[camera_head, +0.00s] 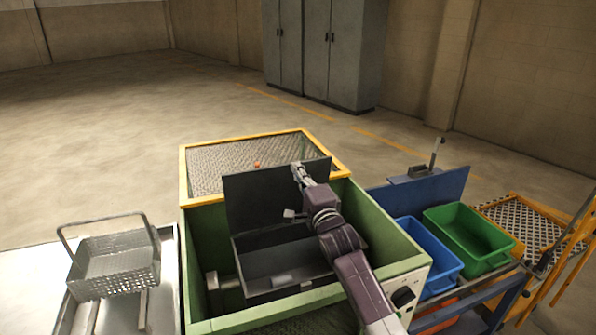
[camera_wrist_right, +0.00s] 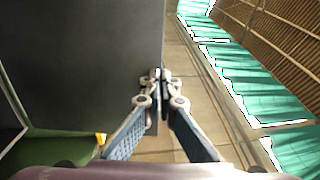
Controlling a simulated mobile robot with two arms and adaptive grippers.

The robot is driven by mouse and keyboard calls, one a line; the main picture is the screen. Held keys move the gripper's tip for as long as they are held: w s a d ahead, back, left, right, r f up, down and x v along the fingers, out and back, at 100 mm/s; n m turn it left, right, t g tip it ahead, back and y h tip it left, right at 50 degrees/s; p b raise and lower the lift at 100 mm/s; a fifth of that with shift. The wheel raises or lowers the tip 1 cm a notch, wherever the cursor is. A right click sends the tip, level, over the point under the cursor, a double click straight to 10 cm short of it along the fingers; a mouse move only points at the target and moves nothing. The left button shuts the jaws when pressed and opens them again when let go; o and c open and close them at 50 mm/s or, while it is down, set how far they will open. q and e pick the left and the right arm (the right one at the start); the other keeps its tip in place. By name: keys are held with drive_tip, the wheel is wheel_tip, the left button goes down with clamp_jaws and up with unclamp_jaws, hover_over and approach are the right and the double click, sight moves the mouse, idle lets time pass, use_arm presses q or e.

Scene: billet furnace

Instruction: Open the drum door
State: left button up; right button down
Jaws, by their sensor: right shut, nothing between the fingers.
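The drum (camera_head: 285,262) is a dark grey box-like body inside the green machine housing (camera_head: 195,262). Its door (camera_head: 255,195) is a flat dark panel that stands raised at the back of the drum, and the drum's inside is exposed. A pale piece (camera_head: 282,280) lies in the drum. My right gripper (camera_head: 298,172) is at the upper part of the door panel. In the wrist view its fingertips (camera_wrist_right: 161,76) are together, beside the edge of a dark panel (camera_wrist_right: 85,60); contact is unclear. My left gripper is out of view.
A yellow-framed mesh guard (camera_head: 225,165) lies behind the housing. A wire basket (camera_head: 115,265) stands on a metal table at left. Blue (camera_head: 440,262) and green (camera_head: 480,240) bins stand at right, with a control knob (camera_head: 403,296) on the housing. Open floor lies beyond.

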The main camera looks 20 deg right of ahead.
drive_tip(key=w+p, duration=0.1)
drive_tip(key=w+r+g+p, duration=0.1)
drive_tip(key=w+p, duration=0.1)
drive_tip(key=w+g+p, duration=0.1)
drive_tip(key=p, duration=0.1)
drive_tip(key=shift+w+r, duration=0.3)
drive_tip(key=shift+w+a+f+g, duration=0.1)
drive_tip(key=shift+w+f+g, duration=0.2)
drive_tip(key=shift+w, duration=0.05)
drive_tip(key=shift+p, duration=0.3)
